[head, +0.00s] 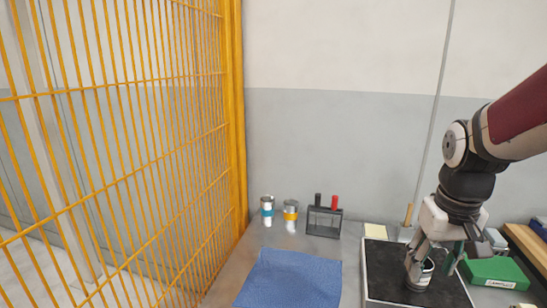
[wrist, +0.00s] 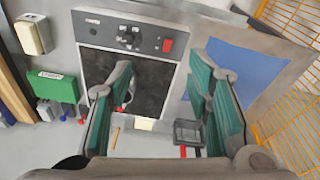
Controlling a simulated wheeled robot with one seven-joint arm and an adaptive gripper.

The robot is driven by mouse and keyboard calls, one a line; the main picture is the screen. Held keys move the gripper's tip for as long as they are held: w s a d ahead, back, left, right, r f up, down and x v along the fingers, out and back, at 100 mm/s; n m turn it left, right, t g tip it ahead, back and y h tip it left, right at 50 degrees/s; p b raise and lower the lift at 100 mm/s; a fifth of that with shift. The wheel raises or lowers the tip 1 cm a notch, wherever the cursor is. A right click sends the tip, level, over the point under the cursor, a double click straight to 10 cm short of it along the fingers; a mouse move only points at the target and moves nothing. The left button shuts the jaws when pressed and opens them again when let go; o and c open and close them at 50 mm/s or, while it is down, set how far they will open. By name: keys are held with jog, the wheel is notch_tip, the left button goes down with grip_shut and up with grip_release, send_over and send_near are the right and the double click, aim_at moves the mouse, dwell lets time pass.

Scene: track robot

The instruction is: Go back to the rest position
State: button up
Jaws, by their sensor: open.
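My gripper (head: 435,270) is at the right of the head view, low over a dark flat-topped device (head: 388,268). Its fingers are spread apart. A small can (head: 427,271) with a pale label shows at the fingers, partly hidden by one of them; I cannot tell if they touch. In the wrist view my gripper (wrist: 163,95) has two green-padded fingers wide apart, with nothing held between them. A grey shape with a bit of red shows beside the left finger, mostly covered. My arm comes in from the right in the head view.
Two cans, one blue-banded (head: 267,211) and one orange-banded (head: 290,216), stand at the back by a dark rack (head: 324,221). A blue mat (head: 288,280) lies left of the device, bare. A green box (head: 494,272) is at right. A yellow fence (head: 130,150) bounds the left.

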jog(key=s+a+r+t, duration=0.1)
jog(key=s+a+r, duration=0.2)
jog(key=s+a, duration=0.2)
jog(key=s+a+r+n+t, duration=0.1)
jog(key=s+a+r, duration=0.2)
jog(key=s, duration=0.8)
jog(key=shift+s+a+r+t+y+p, duration=0.2)
jog(key=shift+a+t+y+p, duration=0.15)
jog(key=shift+a, duration=0.6)
